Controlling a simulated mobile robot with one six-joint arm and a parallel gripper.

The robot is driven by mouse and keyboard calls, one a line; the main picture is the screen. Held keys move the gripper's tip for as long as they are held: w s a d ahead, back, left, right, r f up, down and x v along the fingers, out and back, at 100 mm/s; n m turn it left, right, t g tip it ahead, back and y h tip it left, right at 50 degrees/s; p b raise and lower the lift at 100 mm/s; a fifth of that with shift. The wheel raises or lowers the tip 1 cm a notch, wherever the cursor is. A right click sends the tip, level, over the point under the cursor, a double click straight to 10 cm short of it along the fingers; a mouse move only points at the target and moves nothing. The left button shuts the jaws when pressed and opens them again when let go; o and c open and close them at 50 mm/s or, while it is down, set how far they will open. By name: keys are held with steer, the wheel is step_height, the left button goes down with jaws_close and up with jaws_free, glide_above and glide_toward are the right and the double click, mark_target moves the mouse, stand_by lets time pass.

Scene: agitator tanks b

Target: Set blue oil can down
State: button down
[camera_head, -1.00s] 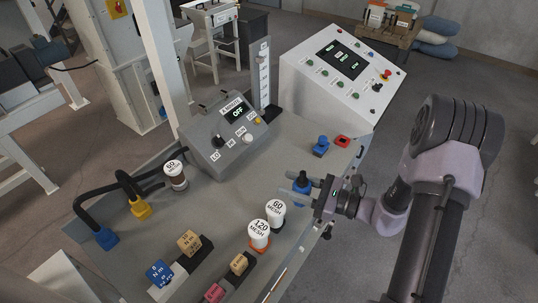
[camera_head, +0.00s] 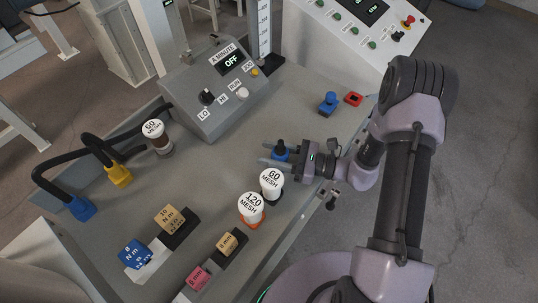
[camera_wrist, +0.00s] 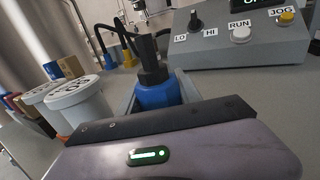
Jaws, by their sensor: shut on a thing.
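The blue oil can (camera_head: 280,152), with a black cap and nozzle, is between the fingers of my gripper (camera_head: 279,154), which is shut on it. It stands roughly upright at the right part of the grey table (camera_head: 215,170). In the wrist view the blue oil can (camera_wrist: 157,95) shows its black top, and its base is hidden behind my gripper body. I cannot tell whether its base touches the table.
The grey control box (camera_head: 210,95) is behind left. A blue block-like item (camera_head: 328,103) and a red item (camera_head: 353,99) lie farther back. Bare table lies left of the can.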

steer(key=shift+r, duration=0.1)
steer(key=c, duration=1.2)
jaws_free()
steer(key=o, duration=0.4)
steer(key=shift+c, duration=0.2)
